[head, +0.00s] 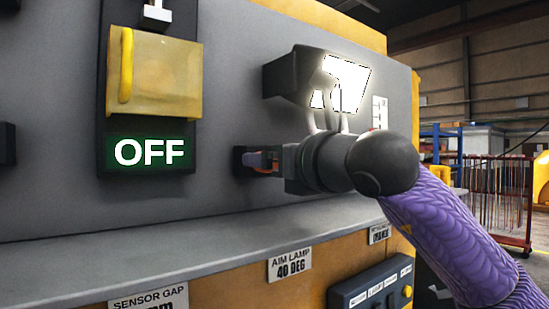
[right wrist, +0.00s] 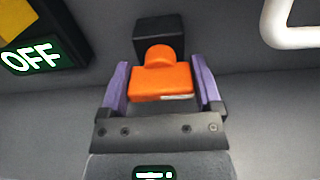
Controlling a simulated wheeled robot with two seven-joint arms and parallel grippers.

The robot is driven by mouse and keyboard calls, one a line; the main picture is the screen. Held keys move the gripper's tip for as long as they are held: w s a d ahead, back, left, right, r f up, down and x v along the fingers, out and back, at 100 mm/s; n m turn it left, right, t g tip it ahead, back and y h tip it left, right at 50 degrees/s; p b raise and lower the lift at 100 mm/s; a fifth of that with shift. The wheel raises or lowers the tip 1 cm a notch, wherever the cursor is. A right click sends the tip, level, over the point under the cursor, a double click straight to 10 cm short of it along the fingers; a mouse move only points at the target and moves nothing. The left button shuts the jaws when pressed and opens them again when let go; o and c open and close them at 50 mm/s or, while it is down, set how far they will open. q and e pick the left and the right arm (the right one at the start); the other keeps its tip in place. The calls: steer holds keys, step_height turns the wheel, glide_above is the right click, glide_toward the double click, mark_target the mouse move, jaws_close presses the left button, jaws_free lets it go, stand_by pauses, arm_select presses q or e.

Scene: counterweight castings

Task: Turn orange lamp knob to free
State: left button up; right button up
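The orange lamp knob (right wrist: 161,82) projects from a black square base (right wrist: 158,36) on the grey panel. Its wide front bar lies level in the right wrist view. My right gripper (right wrist: 161,88) has its two purple fingers spread wide, one on each side of the bar. Narrow gaps seem to show beside the bar; contact at the fingertips is hard to judge. In the head view the knob (head: 266,171) is mostly hidden by the right gripper (head: 262,162). The lamp (head: 348,82) above is lit white. My left gripper is not in view.
A green-lit OFF display (head: 150,152) sits under a yellow cover (head: 153,75) left of the knob. A grey ledge (head: 120,262) runs below, with an "AIM LAMP 40 DEG" label (head: 290,264). A white curved bar (right wrist: 295,35) is at the wrist view's upper right.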

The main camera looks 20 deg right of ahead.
steer(key=c, duration=0.4)
steer(key=shift+c, duration=0.2)
steer(key=n, duration=0.2)
steer(key=shift+n+b, duration=0.4)
steer(key=n, duration=0.3)
steer(key=shift+a+n, duration=0.1)
steer(key=shift+n, duration=0.2)
steer(key=n, duration=0.5)
steer(key=shift+s+b, duration=0.1)
steer(key=shift+b, duration=0.2)
steer(key=n, duration=0.6)
steer(key=shift+a+f, duration=0.1)
steer(key=shift+f, duration=0.1)
steer(key=shift+n, duration=0.4)
